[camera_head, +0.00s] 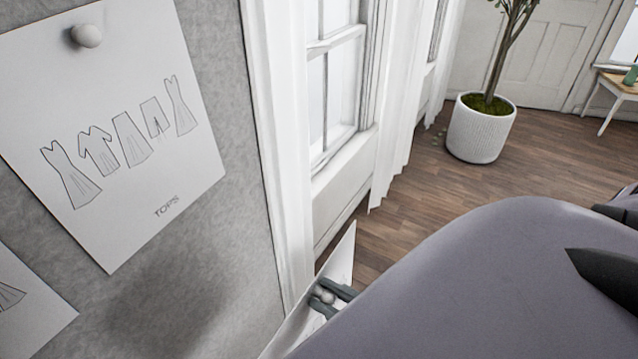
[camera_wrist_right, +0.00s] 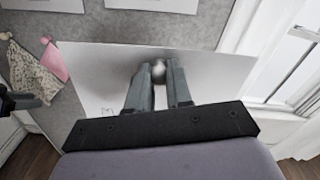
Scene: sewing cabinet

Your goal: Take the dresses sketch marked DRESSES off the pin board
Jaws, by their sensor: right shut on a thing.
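My right gripper (camera_head: 328,296) is shut on a round white pin at the face of a tilted white sheet (camera_head: 340,262), low in the middle of the head view. In the right wrist view the fingers (camera_wrist_right: 160,75) close around the pin (camera_wrist_right: 158,70), with the sheet (camera_wrist_right: 105,70) behind them. The sheet stands out in front of the window trim and floor and looks apart from the board. Faint drawing lines show at its lower left; its label is hidden, so I cannot read DRESSES.
The grey pin board (camera_head: 215,110) fills the left, holding a TOPS sheet (camera_head: 120,170) under a white pin (camera_head: 87,35) and part of another sheet (camera_head: 30,310). Fabric swatches (camera_wrist_right: 52,62) hang left in the wrist view. A potted plant (camera_head: 481,128) stands far off on open floor.

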